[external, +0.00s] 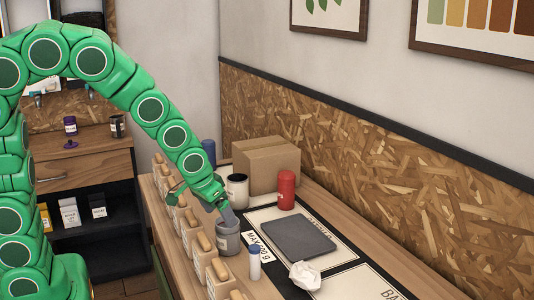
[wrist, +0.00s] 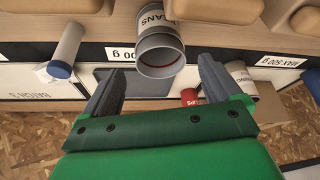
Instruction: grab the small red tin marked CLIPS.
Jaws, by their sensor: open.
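The red tin (external: 287,190) stands upright on the counter beyond the dark flat pad, in front of the cardboard box. In the wrist view the red tin marked CLIPS (wrist: 190,97) is partly hidden behind my right-hand finger. My gripper (external: 224,207) is open and empty, pointing down at a grey cup, left of and nearer than the red tin. In the wrist view, my gripper (wrist: 158,78) has its fingers spread wide, with the grey cup marked BEANS (wrist: 160,52) showing between and beyond the fingertips. I cannot tell whether a finger touches that cup.
A white canister (external: 237,190) and the cardboard box (external: 268,163) stand behind. A blue-capped white tube (external: 254,264) and crumpled paper (external: 304,276) are at the front. The dark pad (external: 298,237) lies flat. Several wooden-topped blocks (external: 198,247) line the left edge.

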